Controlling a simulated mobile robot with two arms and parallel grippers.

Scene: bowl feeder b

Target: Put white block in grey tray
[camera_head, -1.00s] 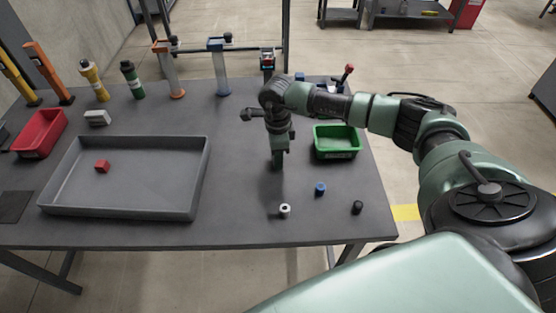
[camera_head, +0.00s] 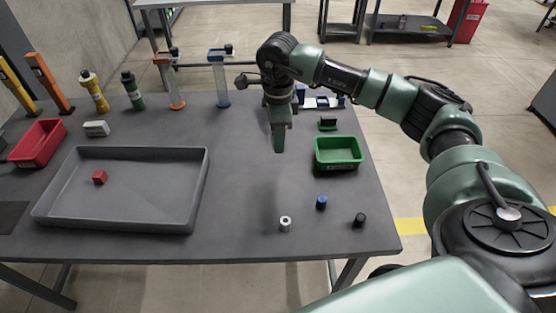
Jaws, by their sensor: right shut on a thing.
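The grey tray (camera_head: 190,217) is wide and shallow and lies on the left half of the table, with a small red block (camera_head: 99,177) in it. My right gripper (camera_head: 279,148) points down above the table, to the right of the tray and left of the green bin. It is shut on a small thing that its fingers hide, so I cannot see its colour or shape. No clearly white block shows in the tray. A pale, whitish-grey item (camera_head: 97,128) lies behind the tray, near the red bin. My left gripper is not in view.
A green bin (camera_head: 338,166) stands at the right. A white ring-shaped piece (camera_head: 285,223), a blue piece (camera_head: 321,202) and a black piece (camera_head: 359,219) lie near the front. A red bin (camera_head: 52,125) and several upright tools line the back left.

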